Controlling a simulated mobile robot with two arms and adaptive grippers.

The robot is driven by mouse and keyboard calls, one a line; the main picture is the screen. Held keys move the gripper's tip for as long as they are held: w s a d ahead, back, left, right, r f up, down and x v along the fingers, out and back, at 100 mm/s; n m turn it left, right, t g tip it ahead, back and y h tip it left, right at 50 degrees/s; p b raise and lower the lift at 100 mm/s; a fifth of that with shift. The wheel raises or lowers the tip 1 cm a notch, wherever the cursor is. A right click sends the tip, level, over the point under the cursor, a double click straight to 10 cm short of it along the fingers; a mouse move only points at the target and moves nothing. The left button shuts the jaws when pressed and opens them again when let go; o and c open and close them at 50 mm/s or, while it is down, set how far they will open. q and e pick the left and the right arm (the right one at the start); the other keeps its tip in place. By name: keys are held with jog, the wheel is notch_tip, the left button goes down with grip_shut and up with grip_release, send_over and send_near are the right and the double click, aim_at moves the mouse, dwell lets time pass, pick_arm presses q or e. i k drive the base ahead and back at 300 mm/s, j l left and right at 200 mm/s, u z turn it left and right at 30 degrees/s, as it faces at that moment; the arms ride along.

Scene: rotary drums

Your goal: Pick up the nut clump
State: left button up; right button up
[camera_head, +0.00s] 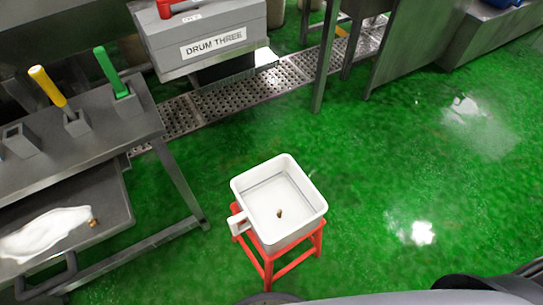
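A small brown lump (279,213), which may be a nut clump, lies on the floor of a white square bin (250,218). Another small brown lump (93,222) sits on the lower metal shelf (112,200) at the left, at the right end of a white heap (45,231). Both lumps are too small to tell which is the nut clump. Neither of my grippers shows in the head view.
The bin stands on a red stool (268,262) on open green floor. At the left, a metal table (95,140) holds yellow (47,86) and green (110,70) handled tools in holders. The "DRUM THREE" box (205,60) and a perforated metal walkway (225,100) lie behind.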

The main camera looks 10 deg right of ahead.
aim_at(92, 223)
jog(key=u, duration=1.5)
jog(key=k+l+u, duration=0.2)
jog(key=u, duration=0.2)
jog(key=k+l+u, duration=0.1)
jog(key=k+u, duration=0.55)
jog(key=u, duration=0.2)
